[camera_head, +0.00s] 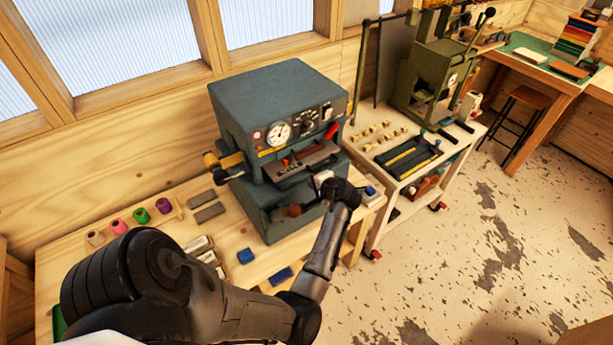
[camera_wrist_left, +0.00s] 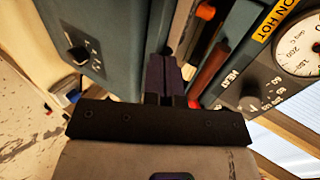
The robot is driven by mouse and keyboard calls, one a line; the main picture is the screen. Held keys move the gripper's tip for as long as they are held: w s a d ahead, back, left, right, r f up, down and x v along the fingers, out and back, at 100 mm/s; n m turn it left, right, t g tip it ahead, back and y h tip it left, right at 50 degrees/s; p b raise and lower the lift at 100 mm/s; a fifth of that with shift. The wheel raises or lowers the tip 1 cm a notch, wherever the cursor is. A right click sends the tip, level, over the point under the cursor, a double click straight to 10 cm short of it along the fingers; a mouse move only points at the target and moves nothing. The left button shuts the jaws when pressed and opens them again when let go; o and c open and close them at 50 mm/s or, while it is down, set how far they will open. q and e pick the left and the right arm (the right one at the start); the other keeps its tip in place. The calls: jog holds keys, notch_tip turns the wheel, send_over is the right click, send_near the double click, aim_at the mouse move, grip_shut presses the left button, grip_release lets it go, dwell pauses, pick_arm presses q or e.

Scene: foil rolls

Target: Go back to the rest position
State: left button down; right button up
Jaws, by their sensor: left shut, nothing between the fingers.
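My left arm reaches from the bottom left across the head view to the front of a blue-grey hot-stamping machine (camera_head: 270,95). My left gripper (camera_head: 322,180) is at the machine's front opening, partly hidden by my wrist. In the left wrist view the dark fingers (camera_wrist_left: 165,75) are together with nothing between them, close to the machine's panels (camera_wrist_left: 120,30). I cannot tell whether they touch the machine. My right gripper is not in view.
Several coloured foil rolls (camera_head: 141,215) stand on the wooden bench at left. Blue blocks (camera_head: 245,256) lie at the bench front. A gauge (camera_wrist_left: 300,48) and knob sit beside the fingers. A green press (camera_head: 435,75) stands on a cart at right. The floor at right is open.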

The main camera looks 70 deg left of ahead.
pick_arm(q)
jog(key=v, duration=0.6)
jog(key=shift+d+r+b, duration=0.2)
jog(key=shift+r+b, duration=0.1)
